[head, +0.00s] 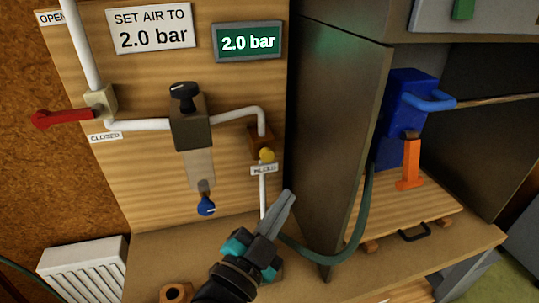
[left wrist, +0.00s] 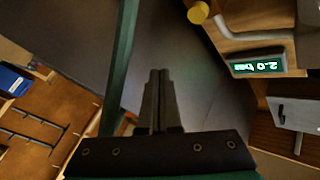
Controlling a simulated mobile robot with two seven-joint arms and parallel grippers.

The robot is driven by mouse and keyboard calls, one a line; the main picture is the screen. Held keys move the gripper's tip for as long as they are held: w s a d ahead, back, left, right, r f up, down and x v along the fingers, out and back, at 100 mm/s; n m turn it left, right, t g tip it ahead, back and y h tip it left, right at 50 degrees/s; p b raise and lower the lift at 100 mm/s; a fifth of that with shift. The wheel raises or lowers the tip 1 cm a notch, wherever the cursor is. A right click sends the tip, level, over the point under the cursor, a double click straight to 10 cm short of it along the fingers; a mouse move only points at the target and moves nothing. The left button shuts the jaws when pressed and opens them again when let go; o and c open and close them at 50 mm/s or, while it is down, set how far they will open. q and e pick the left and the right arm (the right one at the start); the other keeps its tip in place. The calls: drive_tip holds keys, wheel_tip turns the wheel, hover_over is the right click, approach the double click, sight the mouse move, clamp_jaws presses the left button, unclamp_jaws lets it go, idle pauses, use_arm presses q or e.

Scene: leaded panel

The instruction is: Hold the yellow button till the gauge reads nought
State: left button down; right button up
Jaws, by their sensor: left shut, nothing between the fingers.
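The yellow button (head: 266,155) sits below a brown block on the white pipe, just above a small label that seems to read "BLEED". It also shows at the top of the left wrist view (left wrist: 198,12). The gauge (head: 247,42) reads 2.0 bar in green; it also shows in the left wrist view (left wrist: 257,64). My left gripper (head: 287,198) is shut and empty, below and right of the button in the head view. It is apart from the button. My right gripper is not in view.
A red lever (head: 62,119) lies level by the "CLOSED" label. A black knob (head: 184,92) tops the regulator, and a blue knob (head: 206,206) hangs below. A green hose (head: 365,215) loops beside the dark cabinet wall (head: 335,130). An orange handle (head: 411,160) stands inside the cabinet.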

use_arm(q)
drive_tip(key=w, duration=0.1)
drive_tip(key=b, duration=0.2)
approach(273, 157)
drive_tip(key=w+d+r, duration=0.1)
drive_tip(key=w+d, duration=0.3)
drive_tip(key=shift+a, duration=0.2)
idle(0.8)
drive_tip(key=shift+w, duration=0.15)
idle(0.9)
drive_tip(key=shift+w+a+p, duration=0.1)
drive_tip(key=shift+w+p, duration=0.2)
drive_tip(key=shift+w+a, duration=0.2)
drive_tip(key=shift+w, duration=0.35)
idle(2.7)
